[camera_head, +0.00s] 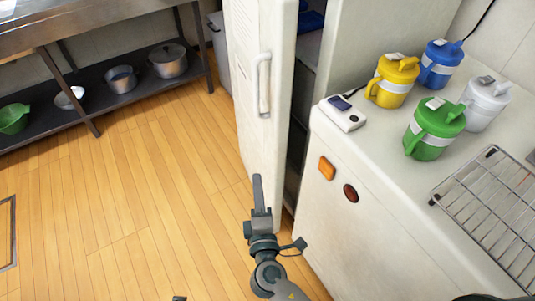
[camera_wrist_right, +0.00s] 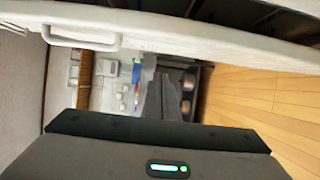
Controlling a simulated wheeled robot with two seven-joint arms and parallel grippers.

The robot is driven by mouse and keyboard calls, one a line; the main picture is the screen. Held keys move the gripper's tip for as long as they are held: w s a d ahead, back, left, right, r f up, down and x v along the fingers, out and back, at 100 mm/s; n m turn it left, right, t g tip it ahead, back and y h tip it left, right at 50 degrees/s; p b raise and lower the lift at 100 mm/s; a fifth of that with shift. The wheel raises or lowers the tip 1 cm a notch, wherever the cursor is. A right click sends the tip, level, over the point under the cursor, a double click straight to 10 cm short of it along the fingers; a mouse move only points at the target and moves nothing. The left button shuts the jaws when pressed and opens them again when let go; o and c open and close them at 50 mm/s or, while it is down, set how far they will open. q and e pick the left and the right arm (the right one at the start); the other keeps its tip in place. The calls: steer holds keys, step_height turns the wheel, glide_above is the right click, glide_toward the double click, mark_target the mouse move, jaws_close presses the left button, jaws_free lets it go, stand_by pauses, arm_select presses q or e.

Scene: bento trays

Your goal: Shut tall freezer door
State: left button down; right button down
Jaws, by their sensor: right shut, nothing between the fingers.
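The tall freezer door (camera_head: 255,40) is white and stands ajar in the head view, with a dark gap between it and the cabinet body (camera_head: 355,45). Its upright white handle (camera_head: 263,85) is on the outer face. My right gripper (camera_head: 257,180) is shut and empty, in front of the door's lower part and below the handle; I cannot tell whether it touches the door. In the right wrist view, a white panel that looks like the door (camera_wrist_right: 190,38) crosses the top, with a handle (camera_wrist_right: 85,40) at left. My left gripper is not clearly in view.
A white counter (camera_head: 375,150) adjoins the freezer on the right. It bears yellow (camera_head: 392,82), blue (camera_head: 440,62), white (camera_head: 485,103) and green (camera_head: 434,130) jugs and a wire rack (camera_head: 495,205). A metal shelf (camera_head: 105,100) with pots stands at back left.

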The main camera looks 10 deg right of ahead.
steer(key=shift+w, duration=0.15)
